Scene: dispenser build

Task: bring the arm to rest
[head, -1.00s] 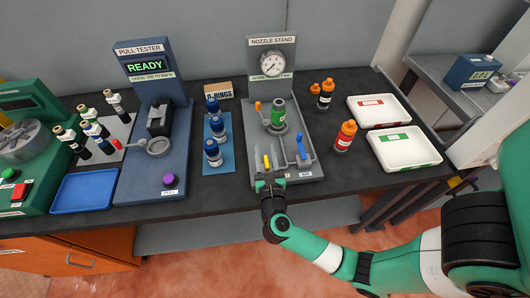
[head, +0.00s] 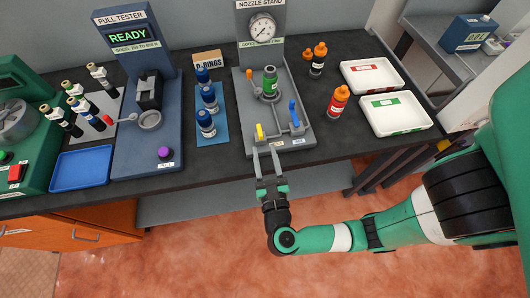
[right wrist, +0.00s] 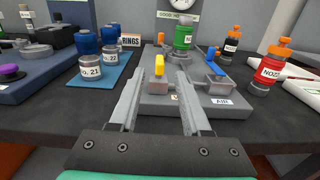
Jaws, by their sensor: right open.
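My right gripper (head: 269,165) is open and empty in the head view, just in front of the nozzle stand's front edge. Its two fingers also show in the right wrist view (right wrist: 156,95), spread apart with nothing between them. The nozzle stand (head: 240,100) has a gauge, a green bottle (head: 270,80) seated in its holder, a yellow lever (head: 260,131) and a blue lever (head: 294,113). The yellow lever stands beyond the fingertips, with a visible gap in the head view. My left gripper is not in view.
The pull tester (head: 130,80) reads READY. Blue-capped bottles stand on a blue mat (head: 212,138). A red bottle (head: 338,102) with an orange cap stands right of the stand, near two white trays (head: 402,128). A blue tray (head: 82,167) lies at left. Open floor lies before the bench.

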